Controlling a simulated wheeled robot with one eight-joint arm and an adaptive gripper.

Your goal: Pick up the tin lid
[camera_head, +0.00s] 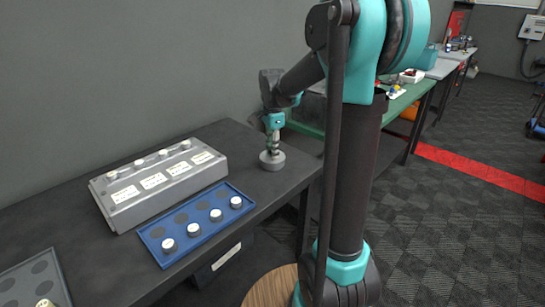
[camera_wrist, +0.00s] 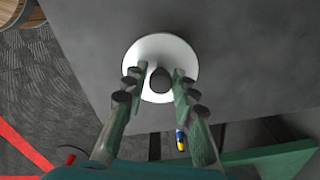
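The tin lid is a round, pale disc with a dark knob at its centre. In the wrist view the lid (camera_wrist: 160,50) lies below my gripper (camera_wrist: 159,72), with the fingers on either side of the knob. Small gaps show between the fingers and the knob, so the gripper looks open around it. In the head view the lid (camera_head: 272,163) sits on the dark table near its right end, with my gripper (camera_head: 271,148) pointing down right above it. The knob is mostly hidden by the fingers there.
A grey box (camera_head: 118,186) with several white knobs and labels stands left of the lid. In front of it is a blue tray (camera_head: 180,252) with several white-topped pieces in round recesses. A grey tray (camera_head: 56,272) lies at the lower left. A green bench (camera_head: 403,101) stands behind my arm.

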